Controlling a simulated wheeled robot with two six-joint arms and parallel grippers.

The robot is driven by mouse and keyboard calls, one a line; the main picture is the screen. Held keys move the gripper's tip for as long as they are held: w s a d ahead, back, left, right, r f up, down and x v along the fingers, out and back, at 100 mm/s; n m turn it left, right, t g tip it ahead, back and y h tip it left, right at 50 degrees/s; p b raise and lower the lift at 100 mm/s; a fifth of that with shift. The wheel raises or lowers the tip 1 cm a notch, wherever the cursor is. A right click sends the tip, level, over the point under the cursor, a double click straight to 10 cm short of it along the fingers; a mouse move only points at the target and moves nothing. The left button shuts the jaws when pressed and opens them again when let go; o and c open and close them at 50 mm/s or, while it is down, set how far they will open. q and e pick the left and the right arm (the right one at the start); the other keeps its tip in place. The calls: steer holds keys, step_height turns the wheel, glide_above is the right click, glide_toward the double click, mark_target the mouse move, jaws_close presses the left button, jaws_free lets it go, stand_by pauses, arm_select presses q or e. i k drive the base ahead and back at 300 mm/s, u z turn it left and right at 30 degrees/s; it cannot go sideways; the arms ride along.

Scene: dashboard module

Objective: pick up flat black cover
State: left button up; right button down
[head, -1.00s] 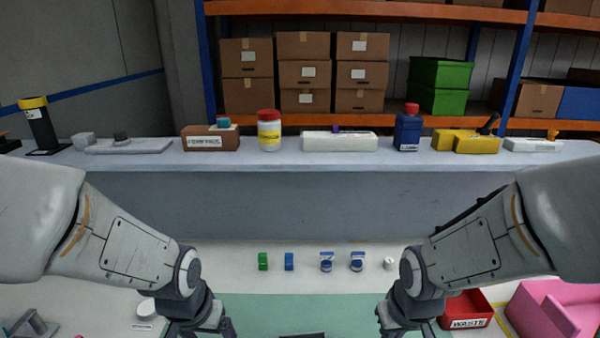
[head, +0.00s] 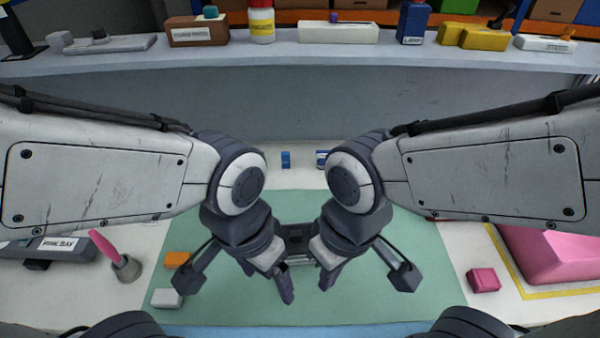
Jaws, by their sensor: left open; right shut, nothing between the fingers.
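A dark, flat-looking piece (head: 294,238), probably the black cover, shows in the gap between my two wrists at the middle of the green mat (head: 240,312). Most of it is hidden behind my grippers, so its outline is unclear. My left gripper (head: 270,281) points down just left of it and is open. My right gripper (head: 328,277) points down just right of it, shut and empty. I cannot tell whether either gripper touches the piece.
An orange block (head: 177,259) and a white block (head: 167,298) lie at the mat's left edge. A pink tool (head: 103,246) stands in a grey holder (head: 127,268) further left. A pink block (head: 483,280) and large pink bin (head: 555,258) are right. Bare mat lies in front.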

mark_target(296, 238)
steer(key=u, duration=0.05)
steer(key=k, duration=1.1)
steer(key=z, duration=0.5)
steer(key=i, duration=1.35)
steer(key=u, duration=0.8)
